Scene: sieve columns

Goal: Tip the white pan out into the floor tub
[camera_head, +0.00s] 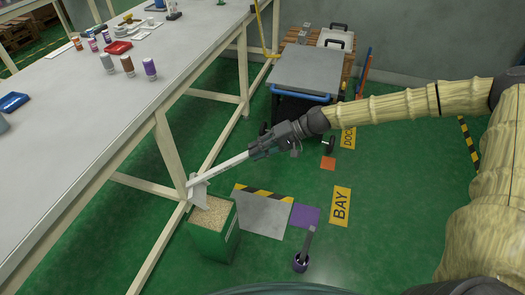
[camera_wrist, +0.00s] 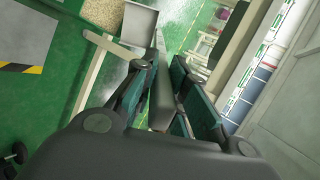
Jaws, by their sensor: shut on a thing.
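My gripper (camera_head: 256,152) is shut on the long pale handle of the white pan (camera_head: 198,191). The handle slopes down to the left, and the pan appears tilted at its far end. The pan is at the back left edge of the green floor tub (camera_head: 212,240), over or against its rim; I cannot tell if they touch. Beige grains fill the tub close to its top. In the wrist view, my gripper (camera_wrist: 157,85) is around the handle, the pan (camera_wrist: 139,24) is beyond it, and the grains show beside the pan. I cannot see any load in the pan.
The long workbench (camera_head: 110,95) stands on the left, its leg and lower rail close behind the pan. A grey-topped cart (camera_head: 308,68) stands at the back.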

